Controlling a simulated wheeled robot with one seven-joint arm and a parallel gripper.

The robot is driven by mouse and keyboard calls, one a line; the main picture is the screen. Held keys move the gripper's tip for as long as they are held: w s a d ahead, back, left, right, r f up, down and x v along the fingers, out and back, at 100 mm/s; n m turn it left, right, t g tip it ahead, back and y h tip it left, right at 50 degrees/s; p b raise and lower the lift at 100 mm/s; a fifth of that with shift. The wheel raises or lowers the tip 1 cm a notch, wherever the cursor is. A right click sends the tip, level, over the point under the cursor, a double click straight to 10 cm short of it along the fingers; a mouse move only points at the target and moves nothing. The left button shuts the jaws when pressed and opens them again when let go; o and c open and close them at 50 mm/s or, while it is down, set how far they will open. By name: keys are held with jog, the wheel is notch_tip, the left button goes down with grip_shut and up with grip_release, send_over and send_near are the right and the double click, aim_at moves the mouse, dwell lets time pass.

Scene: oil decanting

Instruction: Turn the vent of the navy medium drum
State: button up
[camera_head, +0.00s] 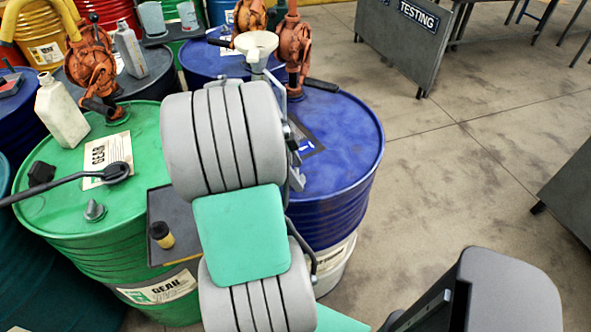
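A navy drum (345,150) stands upright right of centre, with a rust-orange hand pump (294,45) on its top and a dark label near its middle. A second navy drum (205,62) stands behind it. I cannot tell which is the medium one. No vent can be made out on either; my arm covers the left part of the nearer drum's top. Grey metal parts, probably of my gripper (297,165), show at the arm's right edge over the nearer drum. The fingertips are hidden, so I cannot tell whether it is open.
A green drum (140,185) at left carries a pale jug (60,112), a black-handled tool (115,172) and a bolt-like cap. A dark tray (160,205) holds a small yellow-and-black container. A cream funnel (255,45) stands behind my arm. Concrete floor (440,170) is open at right.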

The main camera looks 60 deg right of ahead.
jog(key=c, duration=1.3)
jog(key=shift+c, duration=0.2)
jog(key=shift+n+b, duration=0.3)
jog(key=shift+n, duration=0.1)
jog(key=n+t+h+b, duration=0.1)
jog(key=n+b, duration=0.1)
jog(key=n, duration=0.1)
jog(key=shift+n+h, duration=0.3)
jog(key=shift+n, duration=0.1)
jog(key=n+b, duration=0.1)
jog(key=n, duration=0.1)
jog(key=n+t+b, duration=0.1)
jog(key=n, duration=0.1)
jog(key=shift+s+n+t+h, duration=0.1)
jog(key=shift+n+t+h, duration=0.2)
jog(key=shift+h, duration=0.1)
jog(key=n+t+b, duration=0.1)
jog(key=n+b, duration=0.1)
jog(key=n, duration=0.2)
jog(key=shift+s+t, duration=0.1)
jog(key=shift+t, duration=0.3)
jog(key=shift+r+n+t+b, duration=0.1)
jog(key=shift+n+t+b, duration=0.5)
jog(key=shift+n, duration=1.8)
jog(key=shift+t, duration=0.3)
